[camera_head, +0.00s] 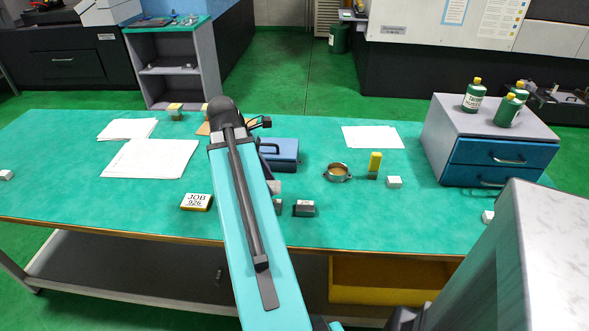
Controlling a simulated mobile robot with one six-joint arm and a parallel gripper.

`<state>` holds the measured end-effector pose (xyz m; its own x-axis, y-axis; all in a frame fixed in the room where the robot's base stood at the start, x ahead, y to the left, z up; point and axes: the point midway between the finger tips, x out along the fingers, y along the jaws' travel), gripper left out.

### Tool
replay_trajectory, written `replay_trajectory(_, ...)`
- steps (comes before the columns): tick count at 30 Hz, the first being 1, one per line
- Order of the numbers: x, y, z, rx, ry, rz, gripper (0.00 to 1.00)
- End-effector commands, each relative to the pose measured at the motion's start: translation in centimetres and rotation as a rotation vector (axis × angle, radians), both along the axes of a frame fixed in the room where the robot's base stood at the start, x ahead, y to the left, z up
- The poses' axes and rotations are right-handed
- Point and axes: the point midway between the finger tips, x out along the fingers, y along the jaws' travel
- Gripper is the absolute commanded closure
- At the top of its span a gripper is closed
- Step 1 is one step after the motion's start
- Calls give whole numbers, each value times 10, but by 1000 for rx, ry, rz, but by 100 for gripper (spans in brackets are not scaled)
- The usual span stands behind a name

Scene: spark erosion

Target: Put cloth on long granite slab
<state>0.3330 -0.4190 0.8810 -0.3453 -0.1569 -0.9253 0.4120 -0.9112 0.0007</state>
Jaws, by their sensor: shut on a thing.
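I cannot make out a cloth for certain. A flat tan piece (203,129) at the back of the green table shows partly behind my arm; I cannot tell what it is. No long granite slab can be clearly identified. My turquoise arm reaches up the middle of the view and hides part of the table. My gripper is not visible; it may be behind the arm.
The green table (340,225) holds white papers (150,158), a JOB 926 block (197,202), a blue case (283,153), a round metal dish (337,172), small blocks, and a drawer cabinet (485,150) with green bottles. A marbled grey body blocks the lower right.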

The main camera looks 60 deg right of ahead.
Motion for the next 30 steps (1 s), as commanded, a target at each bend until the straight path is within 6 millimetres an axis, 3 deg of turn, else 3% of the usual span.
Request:
replay_trajectory(3,-26,-8,-7,0,1,-29,87)
replay_trajectory(9,-48,-14,-10,-1,3,-52,87)
replay_trajectory(30,-49,-19,-6,0,5,-54,87)
